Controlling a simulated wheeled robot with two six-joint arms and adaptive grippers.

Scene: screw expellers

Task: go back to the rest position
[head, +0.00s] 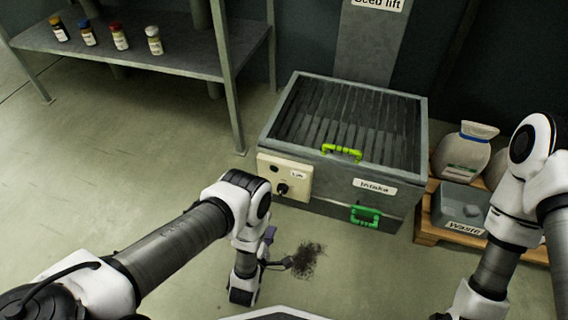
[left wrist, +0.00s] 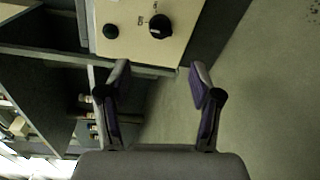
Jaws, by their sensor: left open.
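My left gripper (head: 279,250) is low in front of the intake box in the head view. It is open and empty, and in the left wrist view (left wrist: 160,80) its two purple-padded fingers stand apart with only background between them. It is apart from the cream control panel (head: 285,178), which has a black knob and also shows beyond the fingertips in the left wrist view (left wrist: 130,30). My right arm reaches down at the right of the head view, and its gripper is out of the frame.
The grey intake box (head: 410,150) has a yellow-green handle (head: 342,153) and a green handle (head: 365,216). A dark spill (head: 308,260) lies on the floor. A waste bin (head: 462,205) and sacks (head: 466,148) are at right. Several bottles (head: 119,36) stand on a shelf. Floor at left is clear.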

